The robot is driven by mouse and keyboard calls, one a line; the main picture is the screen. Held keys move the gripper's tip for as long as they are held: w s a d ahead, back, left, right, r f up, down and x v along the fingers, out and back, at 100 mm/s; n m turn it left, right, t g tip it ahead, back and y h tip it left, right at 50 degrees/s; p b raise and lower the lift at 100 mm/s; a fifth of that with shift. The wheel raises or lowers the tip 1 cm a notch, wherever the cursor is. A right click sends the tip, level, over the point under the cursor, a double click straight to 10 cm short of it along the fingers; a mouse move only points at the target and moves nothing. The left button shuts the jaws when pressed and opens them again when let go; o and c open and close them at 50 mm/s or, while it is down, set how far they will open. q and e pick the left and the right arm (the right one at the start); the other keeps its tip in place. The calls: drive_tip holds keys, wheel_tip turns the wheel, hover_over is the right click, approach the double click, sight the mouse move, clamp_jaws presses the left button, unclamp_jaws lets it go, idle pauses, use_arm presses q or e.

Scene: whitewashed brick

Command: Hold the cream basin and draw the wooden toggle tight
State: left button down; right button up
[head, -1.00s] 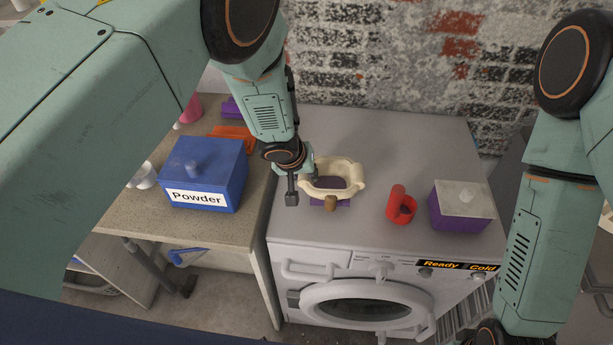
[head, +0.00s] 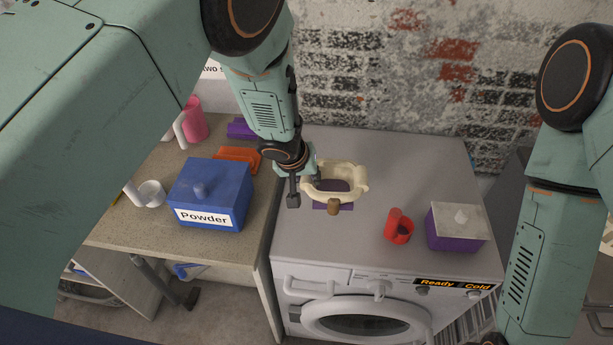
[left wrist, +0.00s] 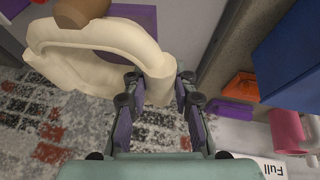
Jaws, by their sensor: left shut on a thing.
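The cream basin (head: 354,186) is at the washing machine's back left in the head view, with a purple surface showing inside and below it. Whether it touches the machine top, I cannot tell. The wooden toggle (head: 333,207) is a short brown peg at its near side; it also shows at the top of the left wrist view (left wrist: 84,10). My left gripper (head: 300,190) is at the basin's left side. In the left wrist view its fingers (left wrist: 158,88) are shut on the cream rim (left wrist: 100,62). My right gripper is out of view; only its arm shows at right.
On the washing machine (head: 300,240), a red cup (head: 399,230) and a purple box with a grey lid (head: 457,235) stand to the right. Left, a counter (head: 135,220) holds a blue Powder box (head: 210,195), an orange item (head: 237,158) and a white cup (head: 150,193). A brick wall stands behind.

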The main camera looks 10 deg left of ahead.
use_arm(q)
drive_tip(key=shift+a+f+b, duration=0.1)
drive_tip(key=shift+f+b, duration=3.3)
drive_tip(key=shift+f, duration=1.45)
drive_tip(key=shift+f, duration=0.15)
drive_tip(key=c, duration=1.3)
unclamp_jaws()
clamp_jaws()
